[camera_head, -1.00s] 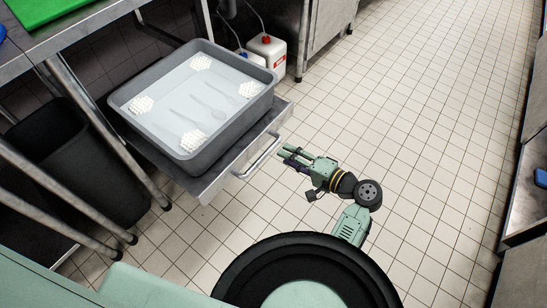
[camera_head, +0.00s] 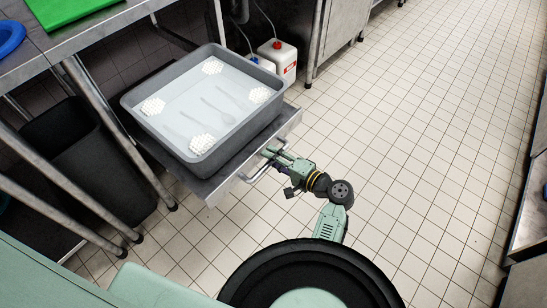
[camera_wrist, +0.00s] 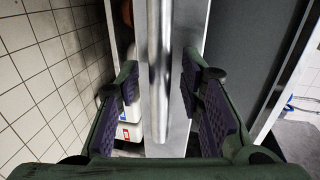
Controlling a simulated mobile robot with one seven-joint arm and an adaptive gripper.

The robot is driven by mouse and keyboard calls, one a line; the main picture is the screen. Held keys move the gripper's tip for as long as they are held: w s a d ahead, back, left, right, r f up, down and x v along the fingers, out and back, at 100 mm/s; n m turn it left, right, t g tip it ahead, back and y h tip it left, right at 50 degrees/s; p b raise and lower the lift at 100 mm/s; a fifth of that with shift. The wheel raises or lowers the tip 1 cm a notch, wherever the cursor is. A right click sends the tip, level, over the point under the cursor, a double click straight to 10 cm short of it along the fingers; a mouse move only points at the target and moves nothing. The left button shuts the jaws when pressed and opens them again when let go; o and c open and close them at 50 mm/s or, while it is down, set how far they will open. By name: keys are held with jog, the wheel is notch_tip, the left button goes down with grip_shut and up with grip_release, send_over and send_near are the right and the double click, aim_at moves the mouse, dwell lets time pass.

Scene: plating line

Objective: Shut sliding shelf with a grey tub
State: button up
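The sliding shelf (camera_head: 220,188) is pulled out from under the steel table. The grey tub (camera_head: 238,139) sits on it, holding pale liquid with white foam patches and submerged cutlery shapes. The shelf's bar handle (camera_head: 249,181) is on its front face. My gripper (camera_head: 271,156) is at the far part of the handle, in front of the shelf. In the wrist view my gripper (camera_wrist: 160,88) is open, with the metal handle bar (camera_wrist: 158,50) between its two purple-padded fingers. A gap shows on each side; I see no firm grip. The tub's dark wall (camera_wrist: 245,55) is at right.
A black bin (camera_head: 100,165) stands under the table (camera_head: 95,40), beside slanting metal legs. White canisters (camera_head: 281,60) with red and blue caps stand behind the shelf. The tiled floor (camera_head: 420,130) to the right is clear. A counter edge runs along the far right.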

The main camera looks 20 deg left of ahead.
jog(key=shift+c, duration=0.6)
grip_shut()
dwell(0.3)
